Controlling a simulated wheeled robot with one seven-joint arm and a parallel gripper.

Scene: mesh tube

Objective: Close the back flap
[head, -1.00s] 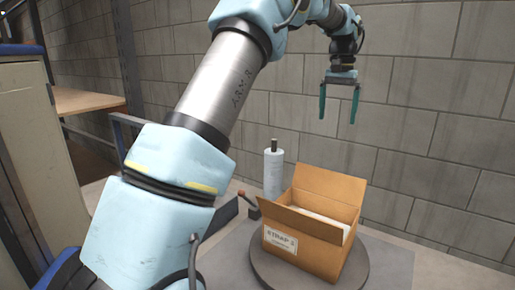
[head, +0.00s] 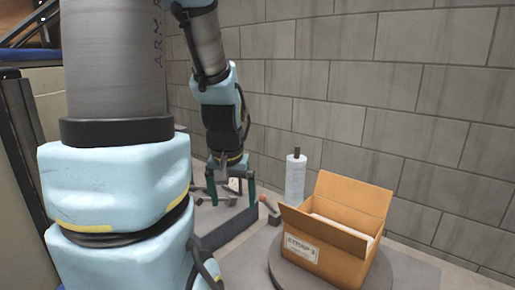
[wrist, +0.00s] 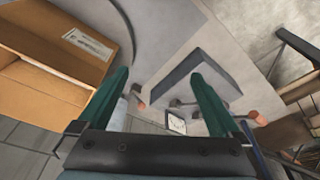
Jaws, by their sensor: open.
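The cardboard box (head: 345,258) stands open on a round turntable, with a white label on its front side. Pale contents show inside. My gripper (head: 235,202) is open and empty, pointing down to the left of the box and apart from it.
The turntable (head: 382,272) sits on a grey surface. A white roll (head: 295,180) stands behind the box. A block wall (head: 400,90) closes off the back. A grey bar (head: 222,232) and a red-knobbed lever (head: 268,206) lie low near my gripper.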

